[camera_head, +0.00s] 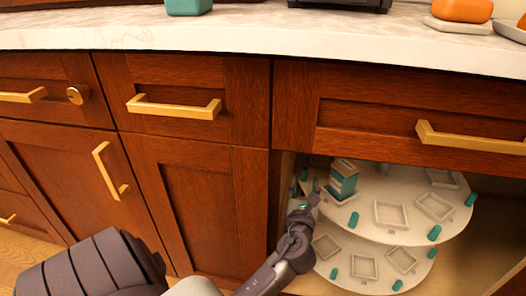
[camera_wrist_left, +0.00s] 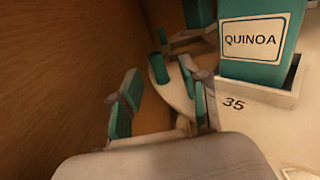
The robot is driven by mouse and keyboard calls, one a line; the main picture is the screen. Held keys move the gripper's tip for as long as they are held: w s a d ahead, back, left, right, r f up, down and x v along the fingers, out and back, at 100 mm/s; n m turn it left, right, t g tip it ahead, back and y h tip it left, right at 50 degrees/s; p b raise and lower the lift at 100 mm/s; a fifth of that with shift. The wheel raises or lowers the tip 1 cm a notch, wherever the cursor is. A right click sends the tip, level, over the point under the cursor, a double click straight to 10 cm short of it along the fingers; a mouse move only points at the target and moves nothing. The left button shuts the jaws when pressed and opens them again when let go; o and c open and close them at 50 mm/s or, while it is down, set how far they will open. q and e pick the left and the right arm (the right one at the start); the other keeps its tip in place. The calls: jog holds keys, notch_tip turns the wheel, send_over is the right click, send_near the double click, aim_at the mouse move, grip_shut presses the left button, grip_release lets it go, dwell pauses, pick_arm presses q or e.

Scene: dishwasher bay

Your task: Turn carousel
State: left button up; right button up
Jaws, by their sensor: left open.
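The carousel (camera_head: 403,185) has two white tiers inside the open lower cabinet. Teal pegs (camera_head: 434,233) stand along its rims and square trays sit on it. A teal and white box (camera_head: 343,181) stands on the upper tier; in the left wrist view the box (camera_wrist_left: 254,45) reads QUINOA, with 35 marked on the carousel (camera_wrist_left: 265,118) beside it. My left gripper (camera_head: 306,203) is at the upper tier's left edge. In the left wrist view my left gripper (camera_wrist_left: 165,103) is open, with a teal peg (camera_wrist_left: 158,68) beyond its fingers; contact is unclear. My right gripper is out of view.
A wooden cabinet wall (camera_wrist_left: 50,70) stands close on the left of my left gripper. A drawer with a gold handle (camera_head: 470,138) is above the opening, under the pale countertop (camera_head: 250,38). The cabinet floor to the carousel's right is clear.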

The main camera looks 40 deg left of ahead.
pick_arm(q)
jog(key=p+v, duration=0.2)
jog(key=v, duration=0.7)
jog(key=s+d+f+n+g+h+p, duration=0.35)
jog(key=f+p, duration=0.25)
jog(key=p, duration=0.2)
jog(key=s+d+f+n+g+h+p, duration=0.2)
jog(key=f+n+h+p, duration=0.15)
jog(key=f+p, duration=0.35)
jog(key=s+f+n+g+h+p, duration=0.1)
jog(key=s+f+n+g+p, duration=0.1)
jog(key=s+n+p, duration=0.2)
jog(key=s+d+f+n+g+h+p, duration=0.1)
jog(key=s+f+n+g+p, duration=0.1)
jog(key=s+n+p, duration=0.3)
jog(key=s+g+p, duration=0.1)
jog(key=s+p, duration=0.3)
jog(key=s, duration=0.1)
jog(key=shift+s+d, duration=0.3)
jog(key=shift+s, duration=0.1)
jog(key=shift+f, duration=0.15)
